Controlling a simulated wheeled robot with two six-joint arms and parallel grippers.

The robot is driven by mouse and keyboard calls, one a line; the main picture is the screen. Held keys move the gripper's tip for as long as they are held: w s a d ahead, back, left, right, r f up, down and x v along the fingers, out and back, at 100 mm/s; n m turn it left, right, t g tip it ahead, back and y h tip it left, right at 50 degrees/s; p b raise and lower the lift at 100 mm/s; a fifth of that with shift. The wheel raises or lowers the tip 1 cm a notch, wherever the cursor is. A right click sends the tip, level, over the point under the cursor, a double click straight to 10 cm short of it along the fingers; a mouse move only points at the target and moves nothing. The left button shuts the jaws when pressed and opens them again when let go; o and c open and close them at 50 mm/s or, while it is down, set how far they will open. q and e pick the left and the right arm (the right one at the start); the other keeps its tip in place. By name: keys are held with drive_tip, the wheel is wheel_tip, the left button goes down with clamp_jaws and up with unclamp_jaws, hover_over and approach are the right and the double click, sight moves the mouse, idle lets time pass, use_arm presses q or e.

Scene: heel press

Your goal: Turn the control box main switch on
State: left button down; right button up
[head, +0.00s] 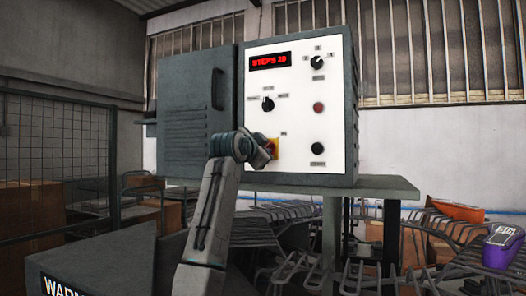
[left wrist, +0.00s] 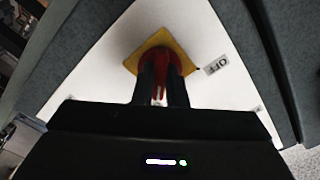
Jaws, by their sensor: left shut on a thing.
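The control box (head: 299,99) has a white front panel and stands on a grey table. Its main switch (head: 275,147) is a red knob on a yellow plate at the panel's lower left, partly hidden by my left gripper (head: 268,153). In the left wrist view, the two dark fingers of my left gripper (left wrist: 161,92) are shut on the red knob of the main switch (left wrist: 161,61). An "OFF" label (left wrist: 217,64) shows beside the yellow plate. My right gripper is in neither view.
The grey table (head: 375,187) reaches out to the right. Metal racks (head: 290,240) stand below. A purple and an orange shoe-like item lie at the right.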

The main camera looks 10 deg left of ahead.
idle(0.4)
use_arm(q)
drive_tip(key=c, duration=1.5)
unclamp_jaws()
drive_tip(key=shift+o, duration=0.2)
drive_tip(key=s+a+b, duration=0.2)
drive_tip(key=s+b, duration=0.4)
drive_tip(key=s, duration=0.4)
drive_tip(key=shift+s, duration=0.3)
